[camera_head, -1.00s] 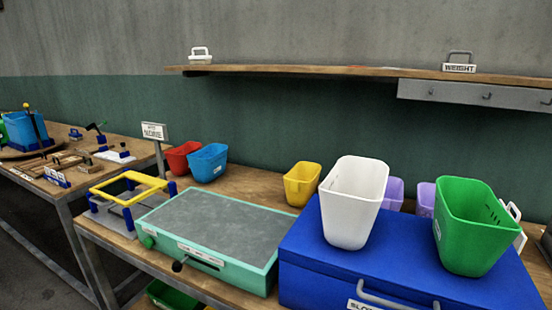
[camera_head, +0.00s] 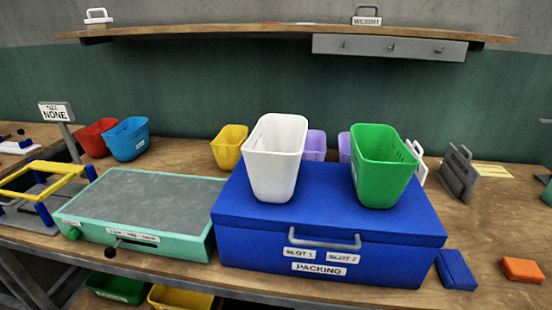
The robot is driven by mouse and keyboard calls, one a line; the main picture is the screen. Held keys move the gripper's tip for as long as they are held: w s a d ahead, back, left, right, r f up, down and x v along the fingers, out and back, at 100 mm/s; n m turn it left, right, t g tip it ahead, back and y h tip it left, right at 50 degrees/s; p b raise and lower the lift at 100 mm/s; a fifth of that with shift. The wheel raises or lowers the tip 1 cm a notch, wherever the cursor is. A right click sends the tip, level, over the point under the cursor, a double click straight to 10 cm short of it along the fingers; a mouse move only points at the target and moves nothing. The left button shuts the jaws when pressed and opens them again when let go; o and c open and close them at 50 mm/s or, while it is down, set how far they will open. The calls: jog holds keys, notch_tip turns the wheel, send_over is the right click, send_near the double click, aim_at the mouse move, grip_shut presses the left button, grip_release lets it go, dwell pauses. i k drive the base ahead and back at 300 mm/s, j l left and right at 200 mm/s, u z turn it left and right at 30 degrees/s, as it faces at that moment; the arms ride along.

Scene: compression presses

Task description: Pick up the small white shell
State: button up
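I cannot tell for sure which thing is the small white shell. A white open-topped tapered bin (camera_head: 274,160) stands upright on the left of the blue packing box (camera_head: 330,225). A small white handled piece (camera_head: 98,17) sits on the left end of the wall shelf. Another white handled piece (camera_head: 418,163) stands behind the green bin (camera_head: 382,170) and is partly hidden by it. My gripper is not in view.
A teal-framed flat box (camera_head: 140,205) lies left of the packing box. Red (camera_head: 97,138), blue (camera_head: 127,139) and yellow (camera_head: 229,146) bins stand behind it. A grey handled block (camera_head: 459,172), a dark blue block (camera_head: 456,270) and an orange block (camera_head: 522,269) are at right. The wood there is mostly clear.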

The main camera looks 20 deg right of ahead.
aim_at(271, 154)
jog(key=i+j, duration=0.75)
jog(key=j, duration=0.1)
